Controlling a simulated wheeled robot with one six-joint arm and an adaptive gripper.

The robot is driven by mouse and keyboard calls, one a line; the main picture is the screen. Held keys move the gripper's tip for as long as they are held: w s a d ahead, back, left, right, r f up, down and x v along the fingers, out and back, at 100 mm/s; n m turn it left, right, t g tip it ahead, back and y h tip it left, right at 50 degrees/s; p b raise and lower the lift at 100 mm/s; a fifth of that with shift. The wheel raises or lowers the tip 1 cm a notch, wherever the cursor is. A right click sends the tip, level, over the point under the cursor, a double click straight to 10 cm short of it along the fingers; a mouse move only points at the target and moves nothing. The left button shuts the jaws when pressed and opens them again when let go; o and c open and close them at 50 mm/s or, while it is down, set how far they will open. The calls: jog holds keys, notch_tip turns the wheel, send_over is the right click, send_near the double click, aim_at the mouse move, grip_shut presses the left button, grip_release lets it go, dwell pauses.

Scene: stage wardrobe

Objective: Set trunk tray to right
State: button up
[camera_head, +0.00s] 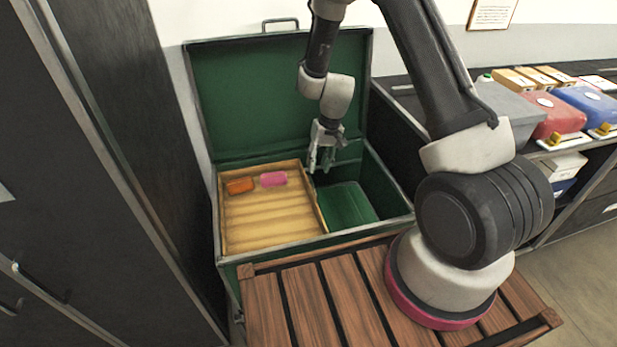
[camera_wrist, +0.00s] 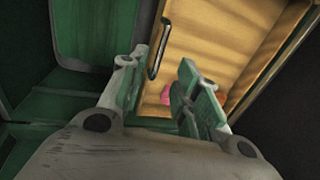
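The trunk tray (camera_head: 275,214) is a shallow wooden tray with ridges across its floor. It sits in the left half of the open green trunk (camera_head: 344,234). An orange item (camera_head: 240,186) and a pink item (camera_head: 273,179) lie in its far end. My gripper (camera_head: 321,163) is above the trunk, close to the tray's right edge. In the wrist view my gripper (camera_wrist: 165,78) has its fingers apart, with the tray (camera_wrist: 230,45) and a dark handle (camera_wrist: 160,47) on its side wall beyond them. I cannot tell whether the fingers touch the tray.
The trunk's right half is uncovered, with a green box-like shape (camera_head: 346,204) low inside. The trunk lid (camera_head: 262,100) stands open at the back. A dark cabinet (camera_head: 90,150) is at left. A slatted wooden surface (camera_head: 320,300) is in front. A shelf with boxes (camera_head: 545,115) is at right.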

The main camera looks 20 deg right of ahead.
aim_at(313, 184)
jog(key=f, duration=0.2)
jog(key=a+f, duration=0.1)
jog(key=f, duration=0.4)
jog(key=shift+a+f, duration=0.2)
jog(key=shift+a, duration=0.05)
grip_shut()
